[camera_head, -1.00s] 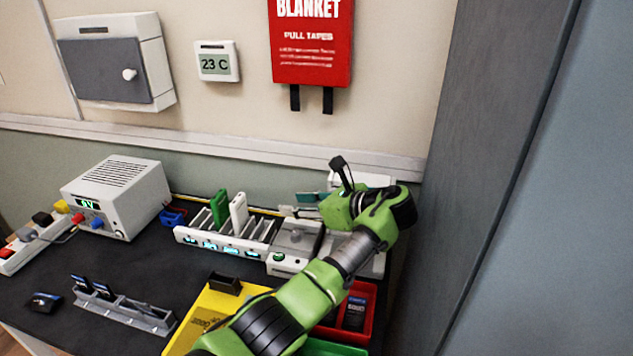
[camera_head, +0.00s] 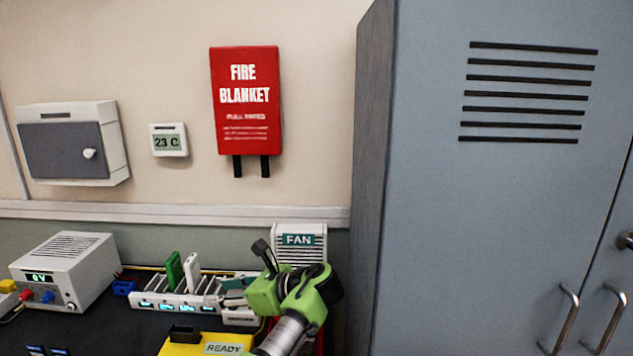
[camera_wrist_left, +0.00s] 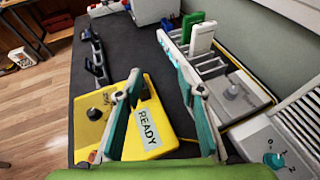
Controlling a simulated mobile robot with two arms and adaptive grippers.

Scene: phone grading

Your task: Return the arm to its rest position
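My left gripper (camera_head: 231,292) is in the lower middle of the head view, on its green arm. The left wrist view shows its two teal-padded fingers (camera_wrist_left: 150,62) spread apart with nothing between them. It hangs above the bench, over the yellow READY tray (camera_wrist_left: 158,146) and beside the grey charging rack (camera_wrist_left: 208,66). A black piece stands on the yellow tray (camera_head: 171,350), near its back. My right gripper is in neither view.
A green phone (camera_head: 174,270) and a white phone (camera_head: 192,272) stand in the rack. A fan (camera_head: 300,232) stands behind my gripper. A power supply (camera_head: 62,275) is at left. A tall grey cabinet (camera_head: 480,220) fills the right side.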

